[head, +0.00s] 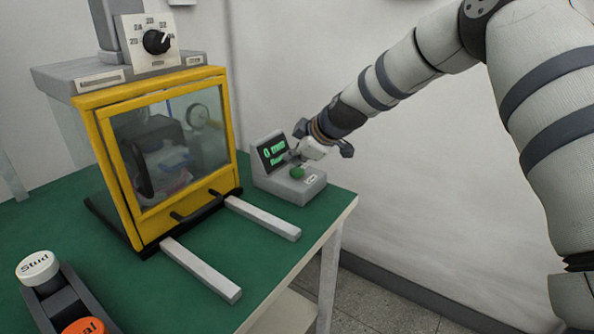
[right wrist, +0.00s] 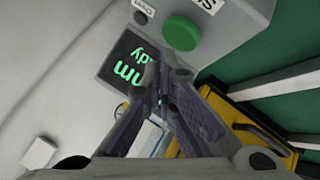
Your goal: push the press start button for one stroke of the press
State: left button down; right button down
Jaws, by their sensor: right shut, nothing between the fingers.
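The button also shows at the top of the right wrist view (right wrist: 181,32). The box has a dark screen (head: 272,153) with green text. The press (head: 160,150) has a yellow-framed clear door, shut, with dark parts behind it. My right gripper (head: 294,156) is shut and empty, its tips just above the box, beside the button and in front of the screen. I cannot tell whether it touches the box. My left gripper is out of view.
A numbered dial (head: 155,41) sits on top of the press. Two light bars (head: 203,270) reach forward from it over the green table (head: 150,305).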

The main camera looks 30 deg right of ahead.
jog(key=shift+f, duration=0.1)
dwell(0.5)
jog(key=shift+f, duration=0.35)
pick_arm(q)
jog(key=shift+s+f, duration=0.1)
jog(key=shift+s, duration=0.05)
pick_arm(e)
jog(key=shift+f, duration=0.55)
dwell(0.3)
jog(key=shift+r, duration=0.1)
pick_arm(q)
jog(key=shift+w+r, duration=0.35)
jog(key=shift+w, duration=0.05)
pick_arm(e)
jog(key=shift+r, duration=0.9)
